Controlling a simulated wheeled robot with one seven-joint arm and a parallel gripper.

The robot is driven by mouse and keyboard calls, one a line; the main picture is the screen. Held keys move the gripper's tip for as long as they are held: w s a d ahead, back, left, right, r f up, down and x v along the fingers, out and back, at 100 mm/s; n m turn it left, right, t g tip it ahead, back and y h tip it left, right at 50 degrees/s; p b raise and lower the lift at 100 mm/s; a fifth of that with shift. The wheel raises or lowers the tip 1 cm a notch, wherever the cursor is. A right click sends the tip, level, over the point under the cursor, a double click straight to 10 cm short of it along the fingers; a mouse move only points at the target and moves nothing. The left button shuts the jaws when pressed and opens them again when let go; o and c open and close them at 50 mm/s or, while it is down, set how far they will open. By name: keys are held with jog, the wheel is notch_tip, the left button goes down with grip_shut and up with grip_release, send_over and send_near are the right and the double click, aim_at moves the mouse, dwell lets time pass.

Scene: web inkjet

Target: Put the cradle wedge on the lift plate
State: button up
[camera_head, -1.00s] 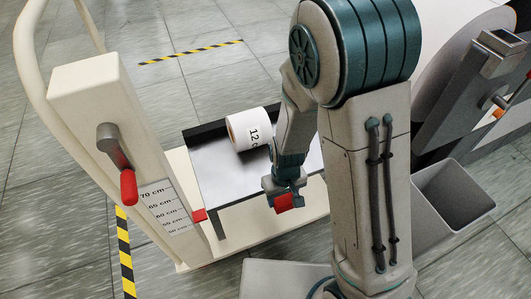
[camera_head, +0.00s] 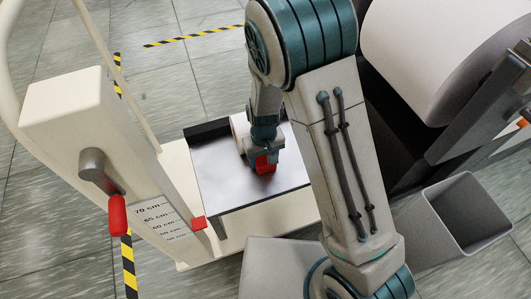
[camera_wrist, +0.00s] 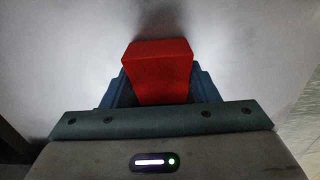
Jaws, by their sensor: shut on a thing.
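The cradle wedge is a small red block (camera_head: 265,165); it also shows in the wrist view (camera_wrist: 158,72). My gripper (camera_head: 260,158) is shut on it, with a blue finger on each side of the block in the wrist view. The lift plate (camera_head: 215,178) is a grey metal plate with a dark raised back edge, on the cream lift. The wedge is over the plate, close to its surface; I cannot tell whether it touches. A white roll (camera_head: 239,130) lies on the plate behind my gripper, partly hidden by my arm.
The lift's cream column (camera_head: 85,110) with a red-handled crank (camera_head: 118,212) and height scale stands left. A red pointer (camera_head: 199,223) sits beside the plate. A large white roll (camera_head: 430,50) on a machine and a grey bin (camera_head: 468,215) are at right. The plate's front left is bare.

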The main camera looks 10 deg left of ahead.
aim_at(265, 160)
jog(key=shift+s, duration=0.3)
jog(key=shift+w+d+f, duration=0.15)
jog(key=shift+f, duration=0.1)
jog(key=o, duration=1)
jog(key=shift+o, duration=0.2)
jog(key=shift+r, duration=0.15)
notch_tip(265, 160, up, 12)
jog(key=p, duration=0.4)
jog(key=shift+r, duration=0.15)
